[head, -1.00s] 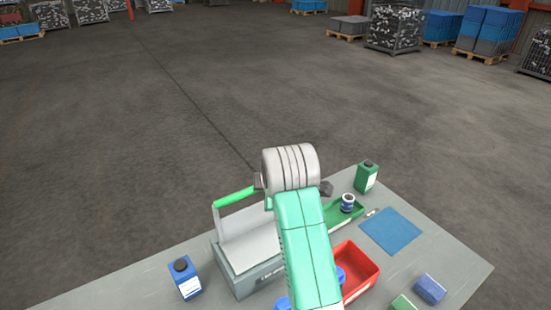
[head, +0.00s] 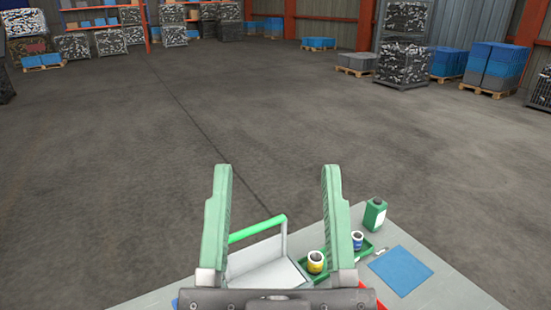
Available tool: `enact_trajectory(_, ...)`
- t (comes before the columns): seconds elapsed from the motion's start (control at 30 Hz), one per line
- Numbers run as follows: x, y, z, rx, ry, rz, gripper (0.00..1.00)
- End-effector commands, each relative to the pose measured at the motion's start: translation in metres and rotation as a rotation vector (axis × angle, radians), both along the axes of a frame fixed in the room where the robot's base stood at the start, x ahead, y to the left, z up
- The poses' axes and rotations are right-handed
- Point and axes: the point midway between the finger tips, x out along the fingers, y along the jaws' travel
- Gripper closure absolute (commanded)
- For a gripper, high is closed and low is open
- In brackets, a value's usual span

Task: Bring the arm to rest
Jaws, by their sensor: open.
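My gripper (head: 277,172) is in the lower middle of the head view, close to the camera. Its two green fingers stand upright, wide apart, with nothing between them. Its dark body at the bottom edge hides part of the table (head: 450,298). Behind the fingers, floor and part of a grey-white box with a green handle (head: 258,229) show.
A green bottle (head: 375,214) and a blue mat (head: 400,270) are farther right. Stacked crates (head: 497,66) stand far off across open floor.

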Motion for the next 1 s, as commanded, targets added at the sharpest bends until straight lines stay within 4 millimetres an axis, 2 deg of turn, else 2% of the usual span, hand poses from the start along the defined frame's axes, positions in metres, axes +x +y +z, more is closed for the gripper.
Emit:
enact_trajectory(0.03,0.000,0.001,0.024,-0.001,-0.001,0.002,0.39)
enact_trajectory(0.17,0.000,0.001,0.080,-0.002,-0.001,0.005,0.39)
enact_trajectory(0.3,0.000,0.003,0.156,0.000,0.000,0.009,0.39)
enact_trajectory(0.7,0.000,0.006,0.364,0.003,0.002,0.023,0.39)
enact_trajectory(0.8,0.000,0.006,0.398,0.005,0.002,0.025,0.39)
enact_trajectory(0.83,0.000,0.006,0.403,0.005,0.002,0.026,0.39)
enact_trajectory(0.9,0.000,0.006,0.405,0.005,0.003,0.026,0.39)
enact_trajectory(1.0,0.000,0.006,0.399,0.006,0.004,0.027,0.39)
